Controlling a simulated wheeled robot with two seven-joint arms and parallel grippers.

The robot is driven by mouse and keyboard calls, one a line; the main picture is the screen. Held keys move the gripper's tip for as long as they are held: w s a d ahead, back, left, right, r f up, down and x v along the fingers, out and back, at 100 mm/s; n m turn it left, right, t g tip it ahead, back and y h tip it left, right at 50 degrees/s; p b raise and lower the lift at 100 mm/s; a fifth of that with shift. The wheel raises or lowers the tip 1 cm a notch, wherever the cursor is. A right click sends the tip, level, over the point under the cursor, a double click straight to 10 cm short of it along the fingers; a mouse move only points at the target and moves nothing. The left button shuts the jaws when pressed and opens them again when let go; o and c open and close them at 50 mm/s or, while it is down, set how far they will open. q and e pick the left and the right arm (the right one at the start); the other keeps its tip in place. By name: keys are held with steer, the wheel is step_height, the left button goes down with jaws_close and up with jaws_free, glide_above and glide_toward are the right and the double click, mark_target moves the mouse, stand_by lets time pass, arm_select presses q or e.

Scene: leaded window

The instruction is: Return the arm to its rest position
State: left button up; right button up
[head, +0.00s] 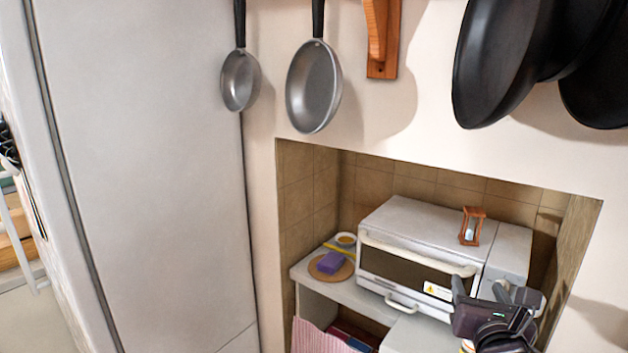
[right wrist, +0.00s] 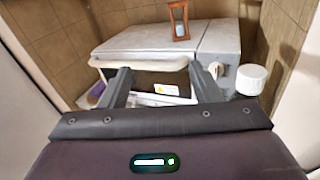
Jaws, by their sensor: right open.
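My right gripper (head: 497,292) is at the lower right of the head view, in front of the right part of a white toaster oven (head: 420,222). In the right wrist view its two fingers (right wrist: 163,84) are spread apart with nothing between them. The oven (right wrist: 145,40) with its front handle lies beyond the fingers; I cannot tell whether they touch it. A wooden hourglass (head: 472,226) stands on top of the oven, and it also shows in the right wrist view (right wrist: 179,20). My left gripper is in neither view.
The oven sits in a tiled niche (head: 300,190). Left of it are a purple sponge (head: 330,262) on a round board and a yellow-white roll (head: 345,240). A white cap (right wrist: 251,79) is right of the fingers. Pans (head: 314,88) hang above. A tall white cabinet (head: 140,170) stands left.

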steer(key=s+a+f+m+g+y, duration=0.2)
steer(key=s+a+f+m+g, duration=0.15)
steer(key=f+m, duration=0.35)
steer(key=s+a+f+m+g+y, duration=0.1)
steer(key=s+a+f+m+g, duration=0.25)
steer(key=f+m, duration=0.4)
steer(key=s+a+f+m+g+y, duration=0.1)
steer(key=s+f+m+g, duration=0.2)
steer(key=s+f+m, duration=0.35)
steer(key=s+a+f+m+g, duration=0.1)
steer(key=s+f+m+g, duration=0.2)
steer(key=s+m, duration=0.55)
steer(key=s+f+g+b, duration=0.1)
steer(key=s+f+g, duration=0.15)
steer(key=f, duration=3.15)
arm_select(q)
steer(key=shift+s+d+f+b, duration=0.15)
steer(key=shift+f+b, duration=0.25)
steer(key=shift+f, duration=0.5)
arm_select(e)
steer(key=s+d+f, duration=0.2)
steer(key=s+f, duration=0.6)
steer(key=s, duration=0.1)
steer(key=s+d+f, duration=0.1)
steer(key=s+f, duration=0.7)
steer(key=s, duration=0.2)
steer(key=shift+s+d+f, duration=0.15)
steer(key=shift+s+d, duration=0.05)
steer(key=shift+d, duration=0.2)
